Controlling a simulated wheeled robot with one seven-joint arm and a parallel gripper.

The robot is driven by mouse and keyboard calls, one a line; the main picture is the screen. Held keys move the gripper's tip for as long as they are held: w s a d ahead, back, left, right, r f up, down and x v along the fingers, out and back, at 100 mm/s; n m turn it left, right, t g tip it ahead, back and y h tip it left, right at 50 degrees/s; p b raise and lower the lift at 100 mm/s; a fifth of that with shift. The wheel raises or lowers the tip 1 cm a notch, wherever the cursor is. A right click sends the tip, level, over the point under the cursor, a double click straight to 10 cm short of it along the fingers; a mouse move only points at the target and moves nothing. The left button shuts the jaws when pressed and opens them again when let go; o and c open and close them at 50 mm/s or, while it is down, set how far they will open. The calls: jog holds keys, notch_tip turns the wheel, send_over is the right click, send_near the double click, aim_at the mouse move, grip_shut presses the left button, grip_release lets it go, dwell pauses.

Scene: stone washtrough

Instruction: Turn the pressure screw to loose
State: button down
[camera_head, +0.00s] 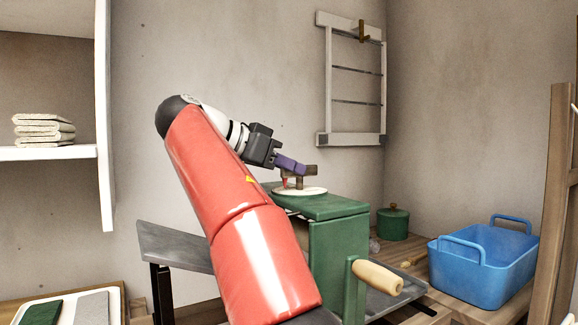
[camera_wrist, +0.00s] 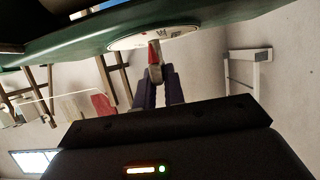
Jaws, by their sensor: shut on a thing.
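The pressure screw shows as a small brown-grey handle (camera_head: 308,171) above a round white dial (camera_head: 314,191) on top of the green mangle (camera_head: 340,208). A red pointer (camera_head: 285,183) sits at the handle's left over the dial. In the wrist view the dial (camera_wrist: 126,41) has dark marks too small to read, and the red pointer (camera_wrist: 153,53) shows in front of it. My gripper (camera_head: 297,167) reaches in from the left, its purple fingers shut on the handle. In the wrist view the fingers (camera_wrist: 158,80) close around the handle's grey end, partly hiding it.
A wooden crank grip (camera_head: 377,277) sticks out at the mangle's front. A blue tub (camera_head: 480,270) and a green lidded pot (camera_head: 392,222) stand to the right. A white rack (camera_head: 323,75) hangs on the wall behind. A shelf (camera_head: 50,153) with folded cloths is at left.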

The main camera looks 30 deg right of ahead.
jog(key=shift+f, duration=0.15)
jog(key=c, duration=1.5)
grip_release()
jog(key=shift+a, duration=0.1)
jog(key=shift+v, duration=3.9)
